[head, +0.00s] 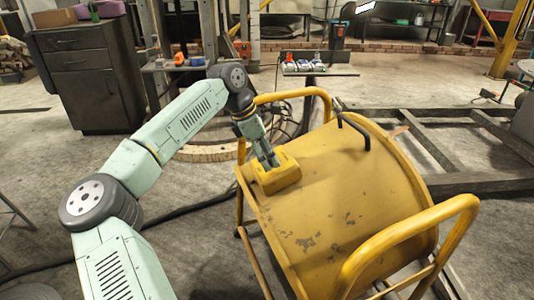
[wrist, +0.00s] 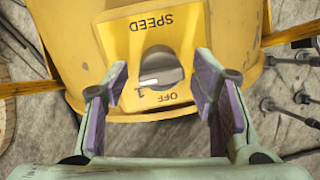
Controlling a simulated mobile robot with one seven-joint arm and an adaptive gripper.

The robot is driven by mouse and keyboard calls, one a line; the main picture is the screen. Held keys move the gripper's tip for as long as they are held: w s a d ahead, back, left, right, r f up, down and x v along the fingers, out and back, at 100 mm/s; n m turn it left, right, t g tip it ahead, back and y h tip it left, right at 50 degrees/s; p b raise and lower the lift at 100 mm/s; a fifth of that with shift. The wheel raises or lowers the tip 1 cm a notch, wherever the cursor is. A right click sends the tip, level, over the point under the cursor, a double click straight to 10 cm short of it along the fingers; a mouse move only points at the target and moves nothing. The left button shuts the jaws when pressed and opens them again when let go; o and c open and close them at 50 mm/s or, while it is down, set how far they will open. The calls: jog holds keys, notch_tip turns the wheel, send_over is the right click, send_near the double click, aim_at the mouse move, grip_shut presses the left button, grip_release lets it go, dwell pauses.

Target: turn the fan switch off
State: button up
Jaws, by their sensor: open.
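The fan is a worn yellow drum (head: 345,200) in a tubular frame. A yellow switch box (head: 277,177) is on its upper left side. In the wrist view the box's panel (wrist: 188,40) reads SPEED and OFF upside down, with a 1 by OFF. The grey round knob (wrist: 162,66) sits between the words, its white mark at the lower left, by the 1. My gripper (wrist: 160,72) is open, with a purple-padded finger on each side of the knob and a gap to it. In the head view my gripper (head: 271,160) is at the box, its fingertips hard to make out.
Yellow tube handles (head: 410,235) rise at the fan's front and back. A dark metal frame (head: 460,150) lies on the floor at the right. A dark drawer cabinet (head: 90,80) stands at the back left. Cables (head: 290,120) hang behind the fan.

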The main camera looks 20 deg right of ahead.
jog(key=shift+f, duration=0.1)
jog(key=shift+c, duration=0.3)
jog(key=c, duration=1.1)
jog(key=shift+o, duration=0.2)
jog(key=shift+n, duration=0.3)
jog(key=n, duration=0.3)
jog(key=shift+n+t, duration=0.3)
jog(key=shift+n, duration=0.1)
jog(key=n+b, duration=0.1)
jog(key=n, duration=0.3)
jog(key=shift+s+n, duration=0.15)
jog(key=shift+n, duration=0.15)
jog(key=n+t+b, duration=0.1)
jog(key=n, duration=0.4)
jog(key=shift+s, duration=0.1)
jog(key=shift+d+n+b, duration=0.1)
jog(key=shift+n+b, duration=0.5)
jog(key=shift+n, duration=1.5)
